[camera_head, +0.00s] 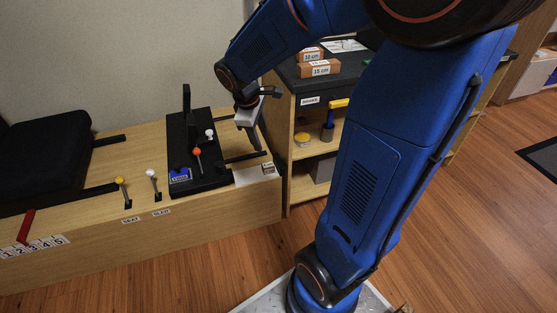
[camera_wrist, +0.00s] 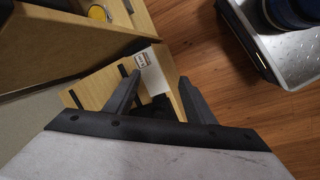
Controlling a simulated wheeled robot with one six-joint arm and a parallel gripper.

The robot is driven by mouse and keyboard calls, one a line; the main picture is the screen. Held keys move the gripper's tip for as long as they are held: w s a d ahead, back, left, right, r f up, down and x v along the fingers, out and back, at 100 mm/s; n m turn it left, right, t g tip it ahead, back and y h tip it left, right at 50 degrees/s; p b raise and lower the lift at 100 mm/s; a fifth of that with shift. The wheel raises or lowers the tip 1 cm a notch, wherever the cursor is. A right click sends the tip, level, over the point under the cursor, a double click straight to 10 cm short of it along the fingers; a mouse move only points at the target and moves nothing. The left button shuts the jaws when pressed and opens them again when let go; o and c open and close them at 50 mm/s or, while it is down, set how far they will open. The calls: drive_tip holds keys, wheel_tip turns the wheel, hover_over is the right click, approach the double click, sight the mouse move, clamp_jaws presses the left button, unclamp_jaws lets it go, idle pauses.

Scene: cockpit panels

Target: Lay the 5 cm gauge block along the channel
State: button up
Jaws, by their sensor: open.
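A small labelled block (camera_head: 268,168) lies at the right end of a white card (camera_head: 248,175) on the wooden bench; its label is too small to read surely. In the wrist view the block (camera_wrist: 142,59) shows just beyond the fingertips. My gripper (camera_head: 259,143) is open and empty, pointing down above the bench's right end, apart from the block; its fingers also show in the wrist view (camera_wrist: 160,77). Dark strips (camera_head: 246,157) run along the bench beside the black console (camera_head: 205,150); I cannot tell which is the channel.
The black console carries a red-knobbed lever (camera_head: 197,153) and an upright post. More levers (camera_head: 152,173) and a black seat (camera_head: 45,160) stand left.

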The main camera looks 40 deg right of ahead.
drive_tip(key=s+a+r+m+t+y, duration=0.1)
drive_tip(key=s+a+r+m, duration=0.1)
drive_tip(key=s, duration=0.4)
drive_tip(key=s+a+r+m+t+y, duration=0.1)
drive_tip(key=s+a+r+m, duration=0.1)
drive_tip(key=s, duration=0.5)
drive_tip(key=s+a+r+m+t, duration=0.1)
drive_tip(key=s+a+r+m, duration=0.2)
drive_tip(key=s, duration=0.4)
drive_tip(key=shift+r+m+t+y, duration=0.4)
drive_tip(key=shift+r+m, duration=0.2)
drive_tip(key=shift+r, duration=0.25)
drive_tip(key=shift+s, duration=0.1)
